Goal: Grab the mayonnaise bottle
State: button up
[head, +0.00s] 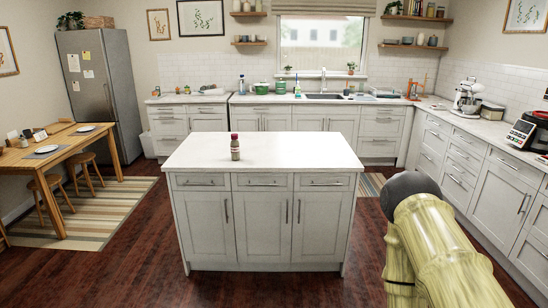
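A small bottle (235,149) with a red cap and a brownish body stands upright on the white top of the kitchen island (290,150), left of the middle and near the front edge. It is the only bottle on the island; its label is too small to read, so I cannot confirm that it is the mayonnaise. My arm shows at the lower right, in front of and to the right of the island. No gripper fingers show, and nothing touches the bottle.
The rest of the island top is clear. Dark wooden floor lies around the island. A wooden table (62,138) with stools stands at the left beside a fridge (103,90). Counters run along the back and right, with a stand mixer (468,98) on the right.

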aim_at(235, 145)
jog(key=u, duration=0.3)
jog(key=i, duration=1.65)
jog(key=u, duration=0.45)
